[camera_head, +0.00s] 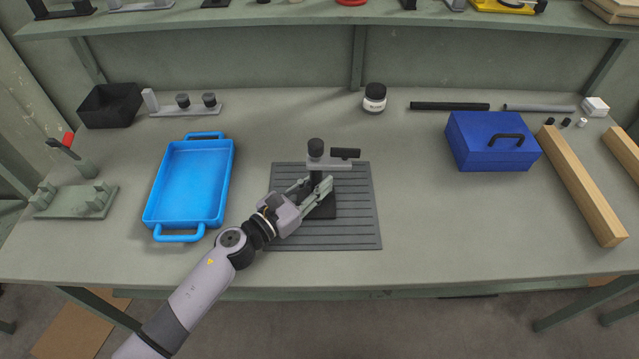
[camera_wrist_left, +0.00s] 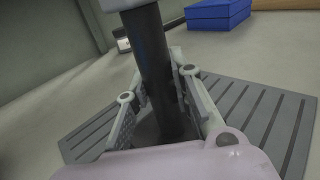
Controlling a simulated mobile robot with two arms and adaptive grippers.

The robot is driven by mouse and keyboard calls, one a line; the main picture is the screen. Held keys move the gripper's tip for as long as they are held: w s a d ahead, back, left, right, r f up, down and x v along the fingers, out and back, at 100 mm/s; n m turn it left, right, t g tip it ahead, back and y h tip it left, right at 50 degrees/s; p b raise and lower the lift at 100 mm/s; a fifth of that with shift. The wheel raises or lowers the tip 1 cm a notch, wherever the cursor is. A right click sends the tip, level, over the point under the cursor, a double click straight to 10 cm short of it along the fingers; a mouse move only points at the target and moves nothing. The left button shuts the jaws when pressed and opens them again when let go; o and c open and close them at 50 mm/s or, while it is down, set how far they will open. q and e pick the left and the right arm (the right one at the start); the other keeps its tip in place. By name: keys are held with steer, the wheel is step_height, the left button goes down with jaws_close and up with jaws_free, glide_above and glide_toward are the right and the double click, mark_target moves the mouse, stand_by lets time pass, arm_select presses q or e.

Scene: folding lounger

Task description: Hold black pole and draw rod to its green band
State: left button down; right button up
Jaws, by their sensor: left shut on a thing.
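The black pole (camera_head: 316,178) stands upright on a black base on a grey ribbed mat (camera_head: 357,220). A grey cross-piece (camera_head: 328,163) sits on top, with a dark round knob (camera_head: 316,147) and a short black cylinder (camera_head: 345,153) pointing right. My left gripper (camera_head: 316,193) is around the pole below the cross-piece and shut on it. No green band shows, and I cannot make out the rod as a separate part. My right gripper is not in view.
A blue tray (camera_head: 188,185) lies left of the mat. A jar (camera_head: 374,98), a black rod (camera_head: 449,106), a grey rod (camera_head: 540,108) and a blue box (camera_head: 490,142) stand behind and right. A wooden beam (camera_head: 582,187) lies far right. The bench right of the mat is clear.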

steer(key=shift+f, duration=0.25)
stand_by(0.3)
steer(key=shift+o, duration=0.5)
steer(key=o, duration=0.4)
